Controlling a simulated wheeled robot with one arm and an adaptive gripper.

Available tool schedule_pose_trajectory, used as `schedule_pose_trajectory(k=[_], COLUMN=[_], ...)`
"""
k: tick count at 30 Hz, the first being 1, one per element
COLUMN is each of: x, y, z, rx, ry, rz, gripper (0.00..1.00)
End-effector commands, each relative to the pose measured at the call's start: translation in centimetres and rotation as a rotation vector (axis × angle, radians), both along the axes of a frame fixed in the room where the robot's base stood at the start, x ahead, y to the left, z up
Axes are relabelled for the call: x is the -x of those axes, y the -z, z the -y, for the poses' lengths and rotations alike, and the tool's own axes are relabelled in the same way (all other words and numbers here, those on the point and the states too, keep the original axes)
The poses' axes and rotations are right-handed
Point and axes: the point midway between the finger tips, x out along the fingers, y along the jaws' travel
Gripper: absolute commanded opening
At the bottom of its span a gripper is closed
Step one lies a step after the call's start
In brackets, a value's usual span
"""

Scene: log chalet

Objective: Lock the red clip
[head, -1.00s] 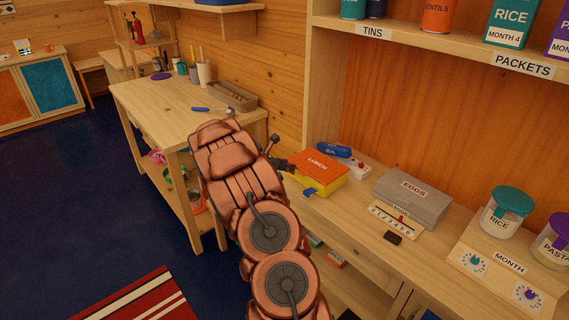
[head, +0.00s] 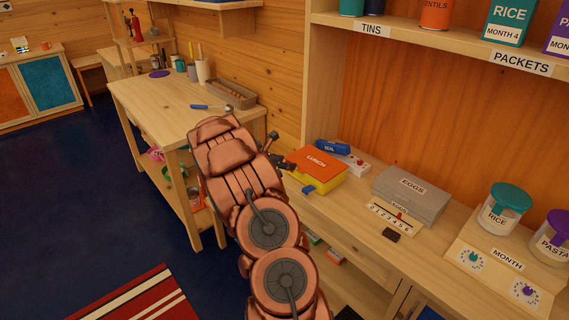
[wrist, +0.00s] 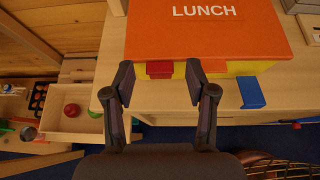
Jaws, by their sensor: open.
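The lunch box has an orange lid and a yellow body; it stands on the shelf counter in the head view (head: 316,165) and fills the top of the wrist view (wrist: 205,32). The red clip (wrist: 159,69) is on its front, at the lid's edge. The wrist view does not clearly show whether it is latched. My gripper (wrist: 160,84) is open, one finger either side of the red clip, apparently just short of it. A blue clip (wrist: 251,92) sticks out from the same front, right of my fingers. In the head view my gripper hides the red clip.
A grey egg box (head: 412,193) and a number strip (head: 395,219) stand right of the lunch box. A blue case (head: 333,147) and a white block with red knobs lie behind it. A workbench (head: 165,105) is left of my arm.

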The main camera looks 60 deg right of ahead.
Motion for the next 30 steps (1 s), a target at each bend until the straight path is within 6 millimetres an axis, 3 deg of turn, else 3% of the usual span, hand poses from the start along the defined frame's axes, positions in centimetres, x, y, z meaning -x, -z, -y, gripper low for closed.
schedule_pose_trajectory(k=[5, 19, 30], x=[-0.4, -2.2, -2.5], y=[-0.8, -4.8, -5.9], z=[-1.3, -8.4, -10.1], rx=[0.001, 0.000, 0.000], ry=[-0.002, -0.003, 0.001], rz=[0.000, -0.001, 0.000], gripper=[0.56, 0.56, 0.56])
